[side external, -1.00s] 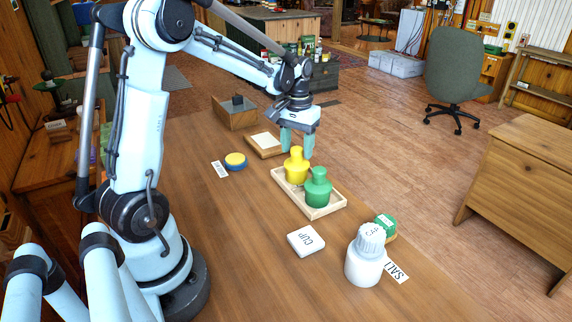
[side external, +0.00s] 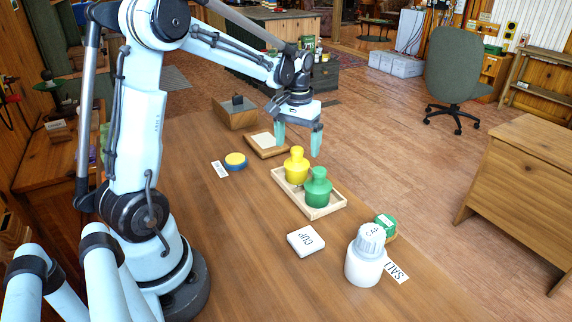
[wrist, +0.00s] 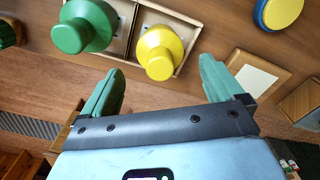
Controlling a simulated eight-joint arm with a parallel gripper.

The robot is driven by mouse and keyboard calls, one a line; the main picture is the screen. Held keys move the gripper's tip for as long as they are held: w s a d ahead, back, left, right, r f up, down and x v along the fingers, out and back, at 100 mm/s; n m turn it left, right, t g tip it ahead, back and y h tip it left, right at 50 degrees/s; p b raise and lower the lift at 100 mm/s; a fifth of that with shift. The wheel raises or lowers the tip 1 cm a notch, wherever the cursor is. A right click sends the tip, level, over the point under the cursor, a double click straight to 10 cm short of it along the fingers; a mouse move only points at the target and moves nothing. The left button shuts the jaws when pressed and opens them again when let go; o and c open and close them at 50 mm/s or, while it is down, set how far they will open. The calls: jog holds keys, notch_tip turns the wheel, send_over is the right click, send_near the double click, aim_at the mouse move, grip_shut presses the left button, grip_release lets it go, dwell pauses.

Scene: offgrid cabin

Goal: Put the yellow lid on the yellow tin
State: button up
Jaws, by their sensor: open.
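The yellow tin (side external: 295,176) stands upright in the light wooden tray, with a narrower yellow knobbed top, seemingly the yellow lid (side external: 297,153), sitting on it. In the wrist view the yellow lid (wrist: 158,50) shows from above as a round piece with a knob, hiding most of the tin. I cannot tell whether it is fully seated. My gripper (side external: 298,148) is open above and behind the yellow lid, its two green fingers apart and empty. In the wrist view my gripper (wrist: 160,70) has the yellow piece just beyond its fingertips, between their lines.
A green knobbed tin (side external: 318,188) stands beside the yellow one in the tray (side external: 328,210). A blue and yellow disc (side external: 235,161) lies left. A wooden framed pad (side external: 264,143) and box (side external: 236,113) are behind. A white block (side external: 306,241) and white jar (side external: 365,262) stand in front.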

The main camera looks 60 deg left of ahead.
aim_at(298, 150)
jog(key=shift+r, duration=2.9)
jog(key=shift+d+r, duration=0.1)
jog(key=shift+d, duration=0.15)
jog(key=s+d+m+t, duration=0.3)
jog(key=s+d, duration=0.1)
jog(key=d, duration=0.4)
jog(key=s+d+f+m+t, duration=0.1)
jog(key=s+d+m+t, duration=0.2)
jog(key=d, duration=0.5)
jog(key=shift+s+d+f+t, duration=0.15)
jog(key=shift+s+d+t, duration=0.35)
jog(key=shift+s, duration=0.55)
jog(key=shift+a, duration=0.1)
